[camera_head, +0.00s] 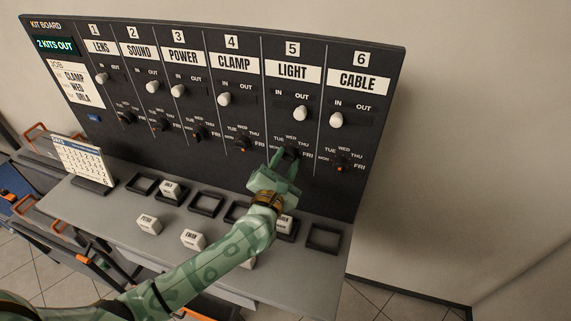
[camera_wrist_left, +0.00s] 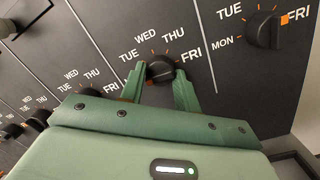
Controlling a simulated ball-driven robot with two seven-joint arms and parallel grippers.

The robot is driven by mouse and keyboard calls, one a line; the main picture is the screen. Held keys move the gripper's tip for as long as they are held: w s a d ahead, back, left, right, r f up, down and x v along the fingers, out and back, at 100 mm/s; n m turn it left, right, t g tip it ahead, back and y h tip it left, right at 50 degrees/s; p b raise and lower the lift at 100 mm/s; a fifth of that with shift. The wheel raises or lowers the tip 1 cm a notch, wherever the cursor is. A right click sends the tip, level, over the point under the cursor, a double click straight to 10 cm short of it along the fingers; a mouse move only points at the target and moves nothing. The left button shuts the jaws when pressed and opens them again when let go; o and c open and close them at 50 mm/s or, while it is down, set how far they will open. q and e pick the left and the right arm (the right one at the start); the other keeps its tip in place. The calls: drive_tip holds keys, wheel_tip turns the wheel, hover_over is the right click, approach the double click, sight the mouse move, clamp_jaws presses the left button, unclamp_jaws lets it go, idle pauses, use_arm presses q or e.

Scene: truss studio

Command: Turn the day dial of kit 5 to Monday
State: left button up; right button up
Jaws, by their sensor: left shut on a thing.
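The kit 5 LIGHT panel (camera_head: 292,71) has a black day dial (camera_head: 290,152) low on the board, with day labels around it. My left gripper (camera_head: 284,160) reaches up to this dial. In the left wrist view the fingers (camera_wrist_left: 160,82) are shut on the dial (camera_wrist_left: 161,68), one on each side. TUE, WED, THU and FRI are readable there; MON is hidden behind the left finger. My right gripper is not in view.
The kit 6 dial (camera_wrist_left: 264,30) is to the right, its orange mark towards FRI. The kit 4 dial (camera_head: 243,143) is to the left. Light switch knobs sit above the dials. Below is a grey shelf (camera_head: 120,208) with white name blocks, black frames and a calendar (camera_head: 83,163).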

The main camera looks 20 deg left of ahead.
use_arm(q)
drive_tip(key=shift+f+n, duration=0.2)
drive_tip(key=shift+n, duration=0.3)
drive_tip(key=o, duration=1)
drive_tip(key=shift+r, duration=0.1)
drive_tip(key=shift+c, duration=0.2)
drive_tip(key=s+f+b, duration=0.1)
drive_tip(key=s+b, duration=0.1)
drive_tip(key=s, duration=1.4)
drive_tip(key=shift+s+a+f+b, duration=0.15)
drive_tip(key=shift+a+f+b, duration=0.05)
drive_tip(key=shift+f+b, duration=0.2)
